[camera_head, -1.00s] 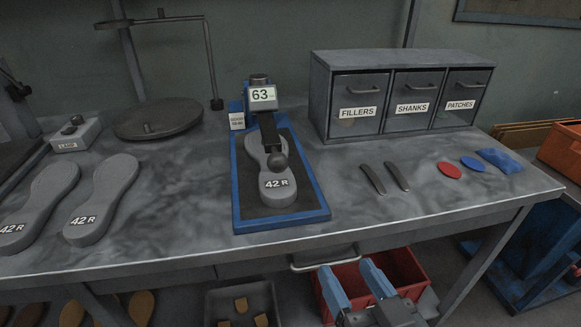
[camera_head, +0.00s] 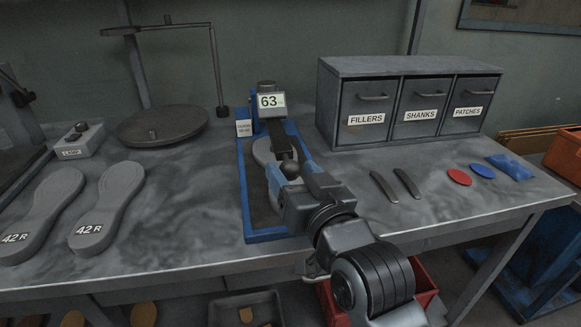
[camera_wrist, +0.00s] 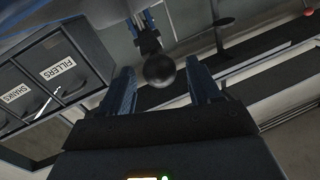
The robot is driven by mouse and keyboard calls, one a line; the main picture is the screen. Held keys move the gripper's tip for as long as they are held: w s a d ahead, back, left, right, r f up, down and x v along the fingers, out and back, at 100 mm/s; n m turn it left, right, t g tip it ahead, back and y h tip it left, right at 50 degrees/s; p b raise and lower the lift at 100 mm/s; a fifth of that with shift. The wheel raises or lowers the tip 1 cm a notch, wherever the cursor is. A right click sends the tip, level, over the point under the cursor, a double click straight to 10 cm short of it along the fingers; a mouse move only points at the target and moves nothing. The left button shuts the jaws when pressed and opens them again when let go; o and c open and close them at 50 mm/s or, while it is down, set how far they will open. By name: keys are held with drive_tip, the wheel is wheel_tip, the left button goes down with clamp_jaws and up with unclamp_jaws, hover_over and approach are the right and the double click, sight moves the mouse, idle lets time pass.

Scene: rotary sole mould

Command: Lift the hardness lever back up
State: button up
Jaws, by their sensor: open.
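The hardness tester is a blue-framed stand with a display (camera_head: 270,101) reading 63. Its dark lever (camera_head: 283,141) slopes down toward me and ends in a round black knob (camera_head: 291,167). The knob also shows in the wrist view (camera_wrist: 160,70). A grey sole (camera_head: 263,152) lies on the tester's base under the lever, mostly hidden by my arm. My gripper (camera_head: 298,172) is open with blue fingers, reaching in low at the knob. In the wrist view the knob sits between the fingertips (camera_wrist: 162,78), with gaps visible at both sides.
A drawer cabinet (camera_head: 412,66) stands right behind the tester. Two grey shanks (camera_head: 397,185), a red patch (camera_head: 459,177) and blue patches (camera_head: 482,171) lie to the right. Two soles (camera_head: 107,205) and a round turntable (camera_head: 162,125) are on the left. A red bin (camera_head: 424,275) is below the bench.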

drive_tip(key=shift+x, duration=1)
clamp_jaws()
